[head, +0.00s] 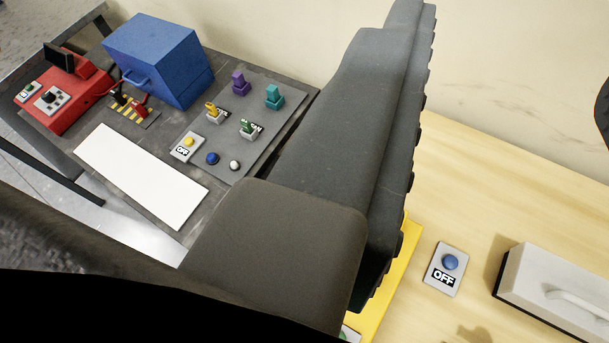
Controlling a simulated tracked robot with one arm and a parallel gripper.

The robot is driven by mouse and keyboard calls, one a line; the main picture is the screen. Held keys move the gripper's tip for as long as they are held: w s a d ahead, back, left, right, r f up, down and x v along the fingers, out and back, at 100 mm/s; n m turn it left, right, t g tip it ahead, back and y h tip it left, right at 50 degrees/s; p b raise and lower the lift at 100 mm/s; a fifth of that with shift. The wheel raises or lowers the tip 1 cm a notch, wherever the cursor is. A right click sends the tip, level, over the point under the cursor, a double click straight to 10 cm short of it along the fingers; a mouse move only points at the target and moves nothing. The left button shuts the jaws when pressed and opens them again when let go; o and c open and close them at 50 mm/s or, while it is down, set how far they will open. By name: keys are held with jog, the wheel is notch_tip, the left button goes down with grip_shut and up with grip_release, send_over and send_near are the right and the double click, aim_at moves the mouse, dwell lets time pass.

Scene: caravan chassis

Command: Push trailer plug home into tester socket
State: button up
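My gripper (505,60) shows as a large dark grey finger running up the middle of the head view, its ribbed inner face turned right. No object touches the visible part of that face. A dark shape at the right edge looks like the other finger, with a wide gap between them. I cannot pick out the trailer plug or the tester socket. A yellow panel (403,272) lies on the wooden surface, mostly hidden behind the finger.
A dark bench (240,75) at upper left holds a blue box (160,60), a red device (65,95), a white sheet (140,175) and a grey panel (245,110) with coloured levers. On the wooden surface (480,170) are a blue OFF button (450,262) and a grey-white handled block (560,285).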

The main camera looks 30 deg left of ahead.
jog(key=w+a+f+m+g+p, duration=0.1)
jog(key=w+a+f+g+p, duration=0.2)
jog(key=w+f, duration=0.3)
jog(key=w+a+f+g+p, duration=0.2)
jog(key=w+f+g+p, duration=0.2)
jog(key=f, duration=0.3)
jog(key=a+f+g+p, duration=0.2)
jog(key=f, duration=0.8)
jog(key=a+f+g+p, duration=0.2)
jog(key=f+g+p, duration=0.1)
jog(key=f, duration=0.7)
jog(key=a+f+m+g+p, duration=0.1)
jog(key=a+f+g+p, duration=0.1)
jog(key=f, duration=0.8)
jog(key=shift+s+a+f+g+p, duration=0.2)
jog(key=shift+s+a+g+p, duration=0.1)
jog(key=shift+g+p, duration=0.4)
jog(key=shift+f, duration=0.15)
grip_shut()
